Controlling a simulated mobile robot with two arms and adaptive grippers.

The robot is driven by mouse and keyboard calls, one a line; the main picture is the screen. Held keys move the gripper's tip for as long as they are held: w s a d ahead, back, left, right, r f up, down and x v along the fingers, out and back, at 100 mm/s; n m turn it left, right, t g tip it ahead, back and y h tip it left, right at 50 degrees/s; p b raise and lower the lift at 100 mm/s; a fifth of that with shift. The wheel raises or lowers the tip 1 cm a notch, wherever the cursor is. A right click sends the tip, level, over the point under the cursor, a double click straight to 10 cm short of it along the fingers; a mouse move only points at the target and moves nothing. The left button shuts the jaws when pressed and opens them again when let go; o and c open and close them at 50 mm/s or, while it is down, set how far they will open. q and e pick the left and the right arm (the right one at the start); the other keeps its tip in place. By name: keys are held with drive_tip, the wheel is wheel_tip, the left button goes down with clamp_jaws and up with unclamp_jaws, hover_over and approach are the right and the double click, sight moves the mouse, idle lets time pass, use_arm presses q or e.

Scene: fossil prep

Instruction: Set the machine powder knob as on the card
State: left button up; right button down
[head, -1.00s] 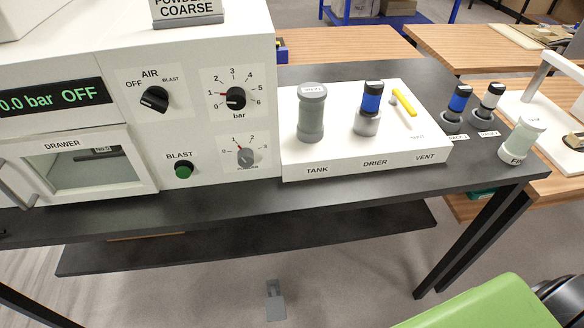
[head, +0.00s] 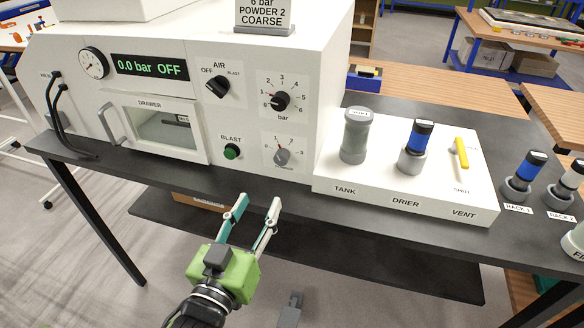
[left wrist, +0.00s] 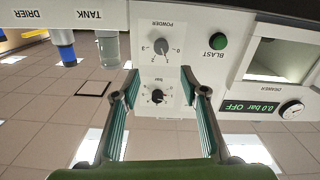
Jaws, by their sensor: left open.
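The grey powder knob (head: 282,156) sits low on the right of the machine's front panel, under the black bar knob (head: 280,101). Its dial has small numbers up to 3; its exact setting is too small to read surely. The card (head: 264,14) on top of the machine reads 6 bar, POWDER 2, COARSE. My left gripper (head: 258,205) is open and empty, in front of and below the panel. In the left wrist view the picture is upside down, and the powder knob (left wrist: 162,46) lies just beyond the open fingertips (left wrist: 158,76). My right gripper is not in view.
The green BLAST button (head: 231,152) and drawer (head: 155,128) are left of the knob. The display (head: 150,67) reads 0.0 bar OFF. A white block (head: 400,190) with tank, drier and yellow vent lever stands to the right. The space before the panel is free.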

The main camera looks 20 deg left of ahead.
use_arm(q)
drive_tip(key=p, duration=0.2)
approach(280, 161)
drive_tip(key=w+p, duration=0.1)
drive_tip(key=w, duration=0.6)
drive_tip(key=shift+w+d+r+p, duration=0.1)
drive_tip(key=shift+p, duration=0.2)
drive_tip(key=shift+w, duration=0.5)
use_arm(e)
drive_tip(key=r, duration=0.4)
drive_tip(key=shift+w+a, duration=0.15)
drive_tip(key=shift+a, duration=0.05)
use_arm(q)
drive_tip(key=c, duration=1.1)
